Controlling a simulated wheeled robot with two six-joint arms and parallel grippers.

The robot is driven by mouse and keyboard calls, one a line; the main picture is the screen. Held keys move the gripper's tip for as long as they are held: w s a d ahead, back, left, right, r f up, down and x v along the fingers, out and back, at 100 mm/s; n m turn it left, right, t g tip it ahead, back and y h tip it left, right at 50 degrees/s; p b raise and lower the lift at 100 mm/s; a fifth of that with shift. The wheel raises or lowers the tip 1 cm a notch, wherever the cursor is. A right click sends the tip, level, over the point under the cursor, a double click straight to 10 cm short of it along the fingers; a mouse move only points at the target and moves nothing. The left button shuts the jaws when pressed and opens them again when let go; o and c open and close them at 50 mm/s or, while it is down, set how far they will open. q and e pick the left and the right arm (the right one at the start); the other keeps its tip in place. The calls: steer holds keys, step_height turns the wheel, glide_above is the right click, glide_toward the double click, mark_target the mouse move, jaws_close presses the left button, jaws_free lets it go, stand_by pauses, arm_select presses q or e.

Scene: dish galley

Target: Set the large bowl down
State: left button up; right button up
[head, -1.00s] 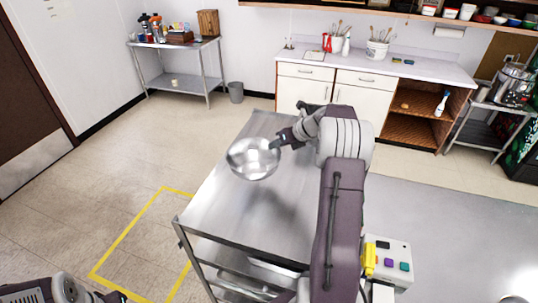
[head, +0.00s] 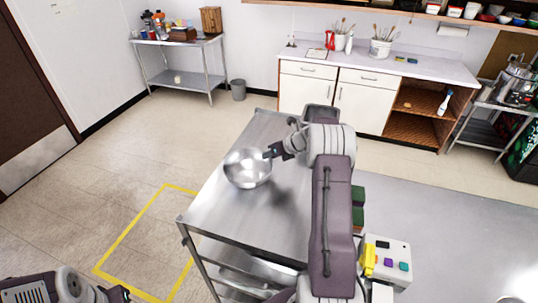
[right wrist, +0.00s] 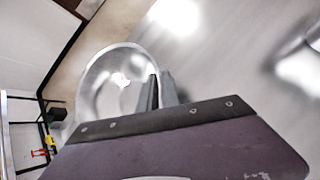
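The large bowl (head: 247,168) is shiny metal and upright at the left part of the steel table (head: 225,212). It is at or just above the top; I cannot tell if it touches. My right gripper (head: 270,153) is at its right rim. In the right wrist view the bowl (right wrist: 100,85) has its rim between the two fingers (right wrist: 160,90), which look shut on it. My left gripper (head: 122,293) is at the lower left, away from the table; its fingers are too small to read.
The steel table is otherwise bare on top, with a lower shelf. A yellow floor outline (head: 127,232) lies left of it. Behind are a white counter (head: 350,67), a steel shelf (head: 180,50) and a grey bin (head: 238,91). A button box (head: 388,256) stands at the lower right.

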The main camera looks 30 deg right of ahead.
steer(key=o, duration=0.3)
steer(key=shift+s, duration=0.1)
steer(key=shift+r, duration=0.25)
steer(key=b+v, duration=0.2)
steer(key=v, duration=0.9)
steer(key=shift+s+d+r, duration=0.15)
steer(key=shift+s+r, duration=0.1)
